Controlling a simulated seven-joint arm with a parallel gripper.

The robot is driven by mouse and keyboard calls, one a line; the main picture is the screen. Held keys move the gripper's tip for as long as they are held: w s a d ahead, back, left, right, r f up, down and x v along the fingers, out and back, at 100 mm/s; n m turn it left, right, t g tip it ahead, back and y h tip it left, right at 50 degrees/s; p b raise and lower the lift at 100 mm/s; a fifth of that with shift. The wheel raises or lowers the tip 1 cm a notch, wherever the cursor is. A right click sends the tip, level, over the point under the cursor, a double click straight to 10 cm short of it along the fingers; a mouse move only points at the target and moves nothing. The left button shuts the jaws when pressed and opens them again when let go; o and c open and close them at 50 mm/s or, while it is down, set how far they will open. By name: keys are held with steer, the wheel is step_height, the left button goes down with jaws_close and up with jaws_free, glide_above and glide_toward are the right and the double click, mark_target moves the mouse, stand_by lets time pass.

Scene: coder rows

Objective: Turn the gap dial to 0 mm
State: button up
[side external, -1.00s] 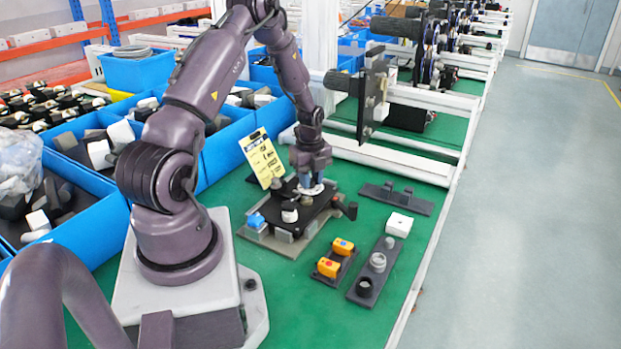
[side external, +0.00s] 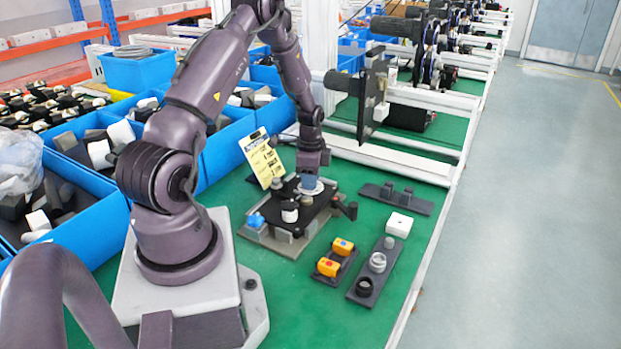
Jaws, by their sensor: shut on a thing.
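A white round dial (side external: 311,189) sits on top of a black fixture plate (side external: 318,207), which stands on a grey base (side external: 292,246). My gripper (side external: 309,183) points down at the fixture and is shut on the dial. The fingers hide part of the dial, and its scale marks are too small to read. A white-and-black knob (side external: 290,212) stands on the plate at the near left. A yellow card (side external: 262,160) with print too small to read stands tilted behind the fixture.
A blue part (side external: 256,220) sits at the fixture's left corner. Orange button boxes (side external: 329,267), a dark strip with rings (side external: 378,263), a white block (side external: 399,225) and a dark bracket (side external: 396,198) lie to the right. Blue bins (side external: 90,225) line the left. Green bench is clear in front.

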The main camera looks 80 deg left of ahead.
steer(key=n, duration=1.4)
steer(key=shift+n, duration=0.3)
steer(key=n, duration=0.3)
steer(key=shift+n, duration=0.3)
steer(key=n, duration=0.3)
steer(key=shift+n, duration=0.4)
steer(key=n, duration=0.3)
steer(key=shift+n, duration=2)
steer(key=o, duration=0.9)
